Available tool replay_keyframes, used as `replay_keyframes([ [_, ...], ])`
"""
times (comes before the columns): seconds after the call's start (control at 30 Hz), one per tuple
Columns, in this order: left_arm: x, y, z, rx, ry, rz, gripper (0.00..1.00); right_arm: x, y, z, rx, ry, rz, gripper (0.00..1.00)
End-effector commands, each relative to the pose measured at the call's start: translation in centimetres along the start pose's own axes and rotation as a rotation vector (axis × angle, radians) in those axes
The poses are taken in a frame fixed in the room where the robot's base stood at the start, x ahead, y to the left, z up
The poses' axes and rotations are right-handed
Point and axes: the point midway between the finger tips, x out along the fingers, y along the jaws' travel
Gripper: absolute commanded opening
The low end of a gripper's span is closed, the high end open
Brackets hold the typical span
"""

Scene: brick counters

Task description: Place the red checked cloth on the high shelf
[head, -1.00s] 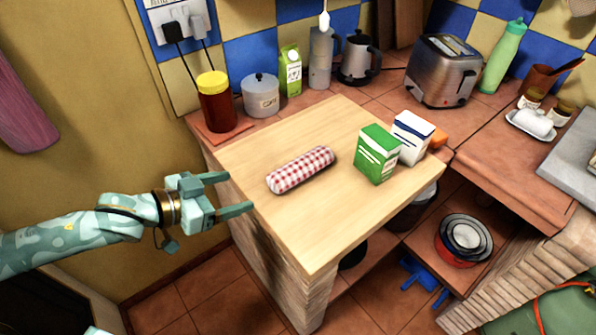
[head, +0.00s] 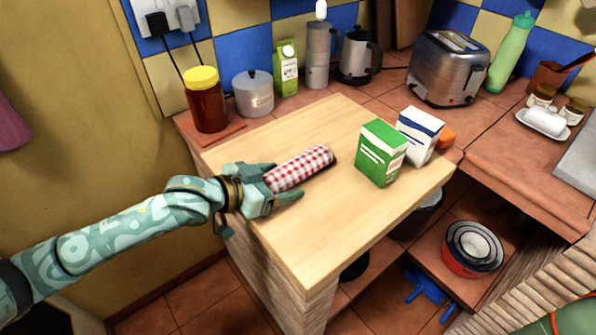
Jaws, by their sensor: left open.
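The red checked cloth (head: 303,167) is a rolled red-and-white bundle lying on the wooden counter top. My left gripper (head: 283,184) is open at the cloth's left end, with its fingers on either side of that end. Part of the cloth's left end is hidden by the gripper. The cloth still lies on the wood. My right gripper is not in view. I cannot make out a high shelf in this view.
A green box (head: 380,153) and a white-and-blue box (head: 419,134) stand right of the cloth. A yellow-lidded jar (head: 206,101), a pot (head: 253,94) and a toaster (head: 448,68) stand behind. The wooden top (head: 330,235) is clear in front.

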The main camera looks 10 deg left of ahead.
Motion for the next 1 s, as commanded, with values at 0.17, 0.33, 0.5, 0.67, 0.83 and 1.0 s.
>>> replay_keyframes([
  [0.17, -0.1, 0.0, -0.1, 0.001, 0.001, 0.000, 0.69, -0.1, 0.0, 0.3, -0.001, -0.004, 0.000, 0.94],
  [0.33, -0.1, 0.0, -0.1, 0.001, 0.001, 0.000, 0.26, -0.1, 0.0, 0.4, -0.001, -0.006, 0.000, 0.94],
  [0.5, -0.1, 0.0, -0.1, 0.001, 0.001, 0.000, 0.22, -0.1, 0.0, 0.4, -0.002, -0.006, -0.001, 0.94],
  [0.67, -0.2, 0.0, -0.4, 0.001, 0.002, -0.001, 0.22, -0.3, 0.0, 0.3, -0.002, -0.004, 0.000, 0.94],
  [0.83, -1.0, 0.0, -2.2, 0.004, 0.005, -0.002, 0.22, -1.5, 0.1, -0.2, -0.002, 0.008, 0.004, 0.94],
  [1.0, -3.5, 1.2, -5.1, 0.005, 0.006, 0.000, 0.22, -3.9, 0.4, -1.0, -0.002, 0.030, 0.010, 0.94],
])
